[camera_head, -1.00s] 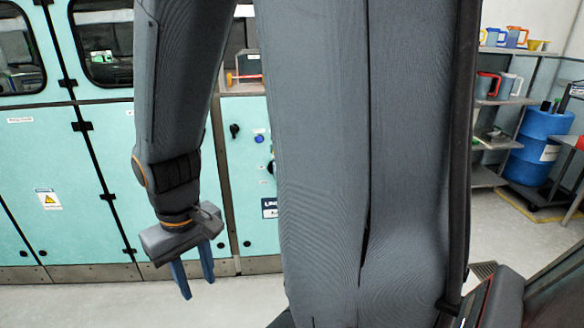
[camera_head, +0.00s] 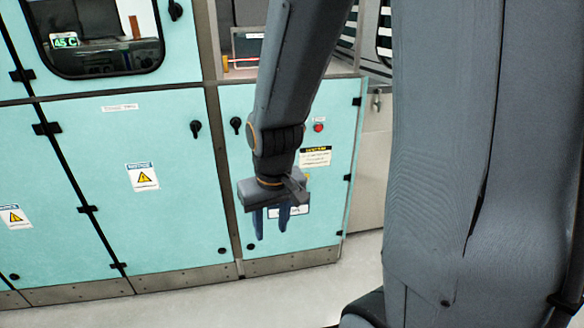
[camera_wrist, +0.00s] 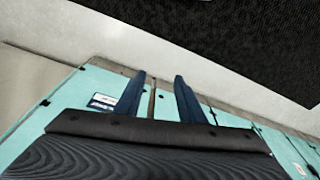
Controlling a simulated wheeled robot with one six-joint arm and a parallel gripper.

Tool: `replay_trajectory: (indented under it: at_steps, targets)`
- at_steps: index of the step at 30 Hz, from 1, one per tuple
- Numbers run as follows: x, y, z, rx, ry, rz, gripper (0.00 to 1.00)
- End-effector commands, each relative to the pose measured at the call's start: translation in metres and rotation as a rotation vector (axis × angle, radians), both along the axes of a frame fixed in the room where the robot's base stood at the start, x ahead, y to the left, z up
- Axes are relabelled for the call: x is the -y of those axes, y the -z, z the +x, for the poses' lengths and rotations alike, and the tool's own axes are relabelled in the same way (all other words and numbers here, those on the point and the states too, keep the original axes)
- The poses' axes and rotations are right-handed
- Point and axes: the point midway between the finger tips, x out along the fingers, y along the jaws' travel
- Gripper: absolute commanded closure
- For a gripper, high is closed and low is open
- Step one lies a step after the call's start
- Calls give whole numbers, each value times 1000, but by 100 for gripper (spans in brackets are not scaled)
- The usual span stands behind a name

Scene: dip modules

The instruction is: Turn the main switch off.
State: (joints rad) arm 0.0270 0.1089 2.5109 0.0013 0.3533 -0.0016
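My gripper (camera_head: 271,230) hangs fingers down in front of the right-hand turquoise cabinet door (camera_head: 335,180). Its two blue fingers are apart with nothing between them. The wrist view also shows the open fingers of my gripper (camera_wrist: 159,78), with cabinet fronts and floor behind. I cannot make out the main switch for certain; my arm covers the middle of this door. A red button (camera_head: 318,127) shows on the door just right of my arm. A black handle (camera_head: 236,124) sits at the door's upper left edge.
A caution label (camera_head: 315,157) is on the door below the red button. More turquoise cabinets with black handles (camera_head: 195,128) stand to the left. A recessed shelf is above the door. Grey floor (camera_head: 230,305) in front is clear.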

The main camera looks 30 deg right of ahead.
Motion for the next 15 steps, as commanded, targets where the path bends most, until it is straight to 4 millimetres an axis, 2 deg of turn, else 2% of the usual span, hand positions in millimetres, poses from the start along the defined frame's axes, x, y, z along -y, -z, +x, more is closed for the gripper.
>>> replay_trajectory:
  at_steps: [1,6,12,15]
  targets:
    - [7,14,24,50,14,-3,64]
    - [38,47,118,291,63,-21,64]
    - [81,78,210,577,111,-53,64]
    - [104,91,246,719,132,-75,64]
